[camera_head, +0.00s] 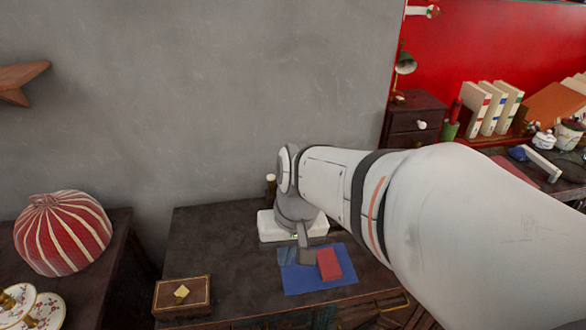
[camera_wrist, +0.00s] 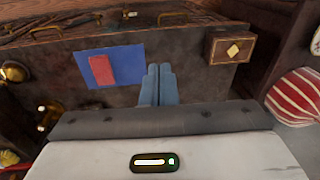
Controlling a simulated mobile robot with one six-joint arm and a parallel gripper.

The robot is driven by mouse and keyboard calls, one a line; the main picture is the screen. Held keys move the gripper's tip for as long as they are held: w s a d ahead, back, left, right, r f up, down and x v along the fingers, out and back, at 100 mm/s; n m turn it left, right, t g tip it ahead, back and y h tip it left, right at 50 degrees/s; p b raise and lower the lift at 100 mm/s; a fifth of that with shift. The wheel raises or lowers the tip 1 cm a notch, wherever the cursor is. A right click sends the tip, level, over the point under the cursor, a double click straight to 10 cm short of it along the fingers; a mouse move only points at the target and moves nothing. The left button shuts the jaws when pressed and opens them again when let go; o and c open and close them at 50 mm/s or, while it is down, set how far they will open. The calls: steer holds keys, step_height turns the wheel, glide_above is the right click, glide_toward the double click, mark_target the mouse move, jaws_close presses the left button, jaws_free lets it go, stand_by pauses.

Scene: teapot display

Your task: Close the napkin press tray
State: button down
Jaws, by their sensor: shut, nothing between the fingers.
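My gripper (camera_head: 305,257) points down over the dark table, near the blue mat. In the wrist view my gripper (camera_wrist: 160,68) has its two blue-grey fingers together, with nothing between them. I cannot pick out the napkin press tray for certain. Wooden drawer-like fronts with metal handles show along the table's front edge, at the top of the wrist view (camera_wrist: 95,28) and partly behind my arm in the head view (camera_head: 392,303). How far any of them stands out I cannot tell.
A red block (camera_head: 329,264) lies on the blue mat (camera_head: 305,283). A brown box with a gold knob (camera_head: 182,296) sits at the table's front left. A red-and-white striped dome (camera_head: 62,233) stands on a table at left. A grey wall (camera_head: 190,100) rises behind.

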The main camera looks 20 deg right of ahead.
steer(key=w+d+f+m+t+y+b, duration=0.3)
steer(key=w+d+f+m+y+b, duration=0.15)
steer(key=f+m, duration=0.4)
steer(key=w+d+f+m+t+y+b, duration=0.3)
steer(key=w+d+f+m+t+y, duration=0.25)
steer(key=m, duration=0.45)
steer(key=s+d+f+m+t+h+b, duration=0.1)
steer(key=d+f+m+t+h, duration=0.1)
steer(key=d, duration=0.5)
steer(key=s+d+f+m+t+h+b, duration=0.1)
steer(key=d+f+m+t+h, duration=0.2)
steer(key=d+f+m+h, duration=0.2)
steer(key=s+d+f+m+t+h+b, duration=0.1)
steer(key=s+d+f+m+t+h, duration=0.1)
steer(key=d+f+m, duration=0.4)
steer(key=shift+d+f+m+t+h+b, duration=0.15)
steer(key=shift+d+m+t+h, duration=0.3)
steer(key=shift+d, duration=0.45)
steer(key=shift+d+f+m+t+h+b, duration=0.1)
steer(key=shift+d+m+t+h+b, duration=0.15)
steer(key=shift+d+m+h, duration=0.45)
steer(key=shift+y, duration=0.25)
steer(key=w, duration=1.3)
steer(key=shift+w+p, duration=0.3)
steer(key=shift+w, duration=0.1)
steer(key=shift+w, duration=0.1)
